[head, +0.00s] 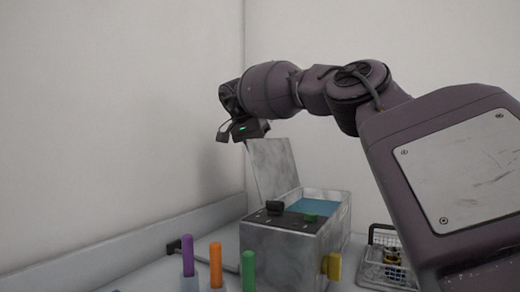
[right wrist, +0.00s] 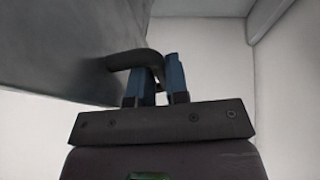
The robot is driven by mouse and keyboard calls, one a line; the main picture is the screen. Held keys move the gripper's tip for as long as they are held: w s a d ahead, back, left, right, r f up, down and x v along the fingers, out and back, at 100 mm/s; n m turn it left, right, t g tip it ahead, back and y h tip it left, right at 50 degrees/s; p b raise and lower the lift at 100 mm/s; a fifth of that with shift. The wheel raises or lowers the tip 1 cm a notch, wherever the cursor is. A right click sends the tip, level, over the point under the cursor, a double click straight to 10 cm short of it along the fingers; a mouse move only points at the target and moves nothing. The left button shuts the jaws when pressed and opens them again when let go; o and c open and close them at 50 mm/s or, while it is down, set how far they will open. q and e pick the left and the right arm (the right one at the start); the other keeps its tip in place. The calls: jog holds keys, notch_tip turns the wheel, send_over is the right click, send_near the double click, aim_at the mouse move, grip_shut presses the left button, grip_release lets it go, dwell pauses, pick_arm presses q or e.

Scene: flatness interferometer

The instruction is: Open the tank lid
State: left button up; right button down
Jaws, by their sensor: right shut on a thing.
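The tank (head: 285,250) is a grey metal box with blue liquid (head: 315,207) showing inside its open top. Its grey lid (head: 273,168) stands raised, nearly upright, leaning a little left. My right gripper (head: 226,132) is at the lid's upper left edge in the head view. In the right wrist view, the blue fingers of my right gripper (right wrist: 161,75) are shut on the dark curved lid handle (right wrist: 128,58). The lid also fills the upper left of that view (right wrist: 55,50). My left gripper is not in view.
Purple (head: 188,256), orange (head: 215,265) and green (head: 249,270) handles stand in front of the tank. A yellow knob (head: 332,266) is on the tank's right side. A wire basket (head: 386,240) stands to the right. White walls rise behind and at left.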

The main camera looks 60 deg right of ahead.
jog(key=c, duration=1.1)
grip_release()
jog(key=shift+w+a+f, duration=0.2)
jog(key=shift+w+f, duration=0.3)
jog(key=shift+f, duration=0.15)
jog(key=shift+r, duration=0.1)
jog(key=shift+p+v, duration=1.15)
jog(key=shift+v, duration=4.5)
jog(key=shift+s+d, duration=0.1)
jog(key=shift+d, duration=0.05)
